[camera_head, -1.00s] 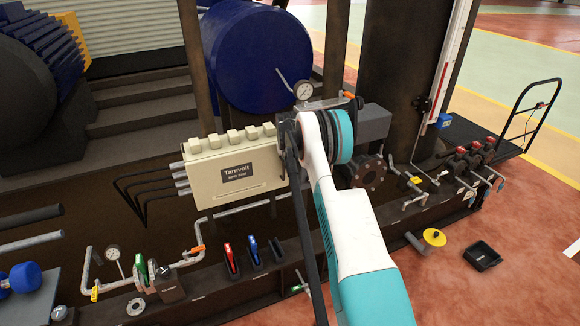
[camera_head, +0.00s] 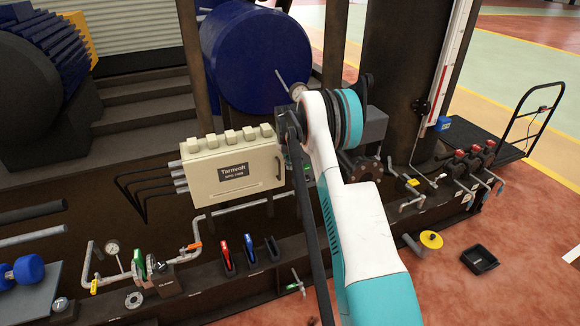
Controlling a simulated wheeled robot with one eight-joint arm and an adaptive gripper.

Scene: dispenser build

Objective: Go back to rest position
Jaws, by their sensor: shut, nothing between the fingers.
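My arm, white and teal, reaches up from the bottom of the head view to a dark joint in front of the machine skid. My gripper is not visible; the arm seems to hide it or it lies outside the picture. A cream control box (camera_head: 232,172) with a dark label stands left of the arm joint. A pressure gauge (camera_head: 297,90) shows partly behind the top of the arm.
A blue tank (camera_head: 255,55) stands behind the arm. Red and blue handles sit in a rack (camera_head: 240,268) on the skid's front beam. A cart (camera_head: 480,140) stands beyond.

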